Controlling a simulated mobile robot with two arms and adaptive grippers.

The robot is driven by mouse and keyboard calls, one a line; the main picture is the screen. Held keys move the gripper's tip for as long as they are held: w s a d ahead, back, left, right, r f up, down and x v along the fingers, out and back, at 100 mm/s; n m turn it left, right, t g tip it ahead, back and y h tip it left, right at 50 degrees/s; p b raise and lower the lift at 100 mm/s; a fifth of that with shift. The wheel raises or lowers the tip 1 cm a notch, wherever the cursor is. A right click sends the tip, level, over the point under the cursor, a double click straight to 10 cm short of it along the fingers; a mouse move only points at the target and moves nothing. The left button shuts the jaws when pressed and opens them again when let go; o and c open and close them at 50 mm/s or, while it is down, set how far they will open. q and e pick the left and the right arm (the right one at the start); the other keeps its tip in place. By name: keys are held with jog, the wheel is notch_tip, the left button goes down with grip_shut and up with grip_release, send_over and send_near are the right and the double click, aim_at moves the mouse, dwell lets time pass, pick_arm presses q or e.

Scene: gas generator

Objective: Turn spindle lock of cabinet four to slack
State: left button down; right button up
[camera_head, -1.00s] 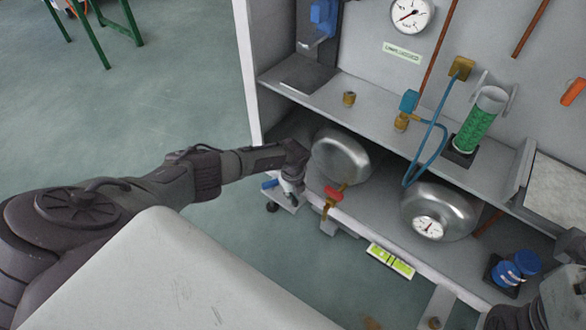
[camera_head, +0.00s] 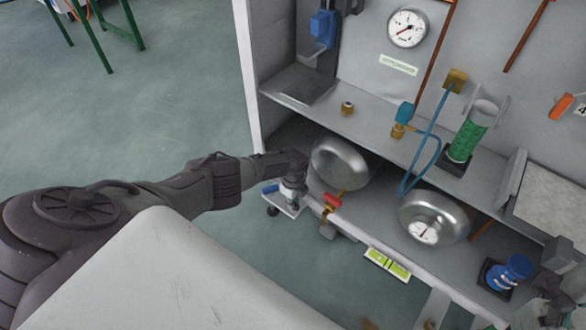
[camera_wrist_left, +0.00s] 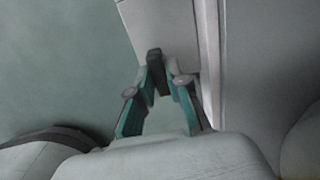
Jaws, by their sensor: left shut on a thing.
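The spindle lock shows in the left wrist view as a small dark block (camera_wrist_left: 154,58) on a pale grey panel beside the cabinet edge. My left gripper (camera_wrist_left: 157,84) has its two teal-padded fingers drawn in around this block, shut on it. In the head view my left gripper (camera_head: 293,190) is low at the cabinet's front left corner, by a blue handle (camera_head: 270,189). The wrist hides most of the grip there. A dark part of my right arm (camera_head: 555,285) shows at the lower right edge; its fingers cannot be made out clearly.
The cabinet (camera_head: 243,70) holds a shelf (camera_head: 375,135), two rounded metal tanks (camera_head: 341,163) and a red-handled valve (camera_head: 331,201) close right of my left gripper. Open floor (camera_head: 150,110) lies to the left.

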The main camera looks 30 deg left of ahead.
pick_arm(q)
jog(key=c, duration=1.1)
grip_release()
notch_tip(320, 180, up, 12)
jog(key=shift+r, duration=0.1)
jog(key=shift+s, duration=0.1)
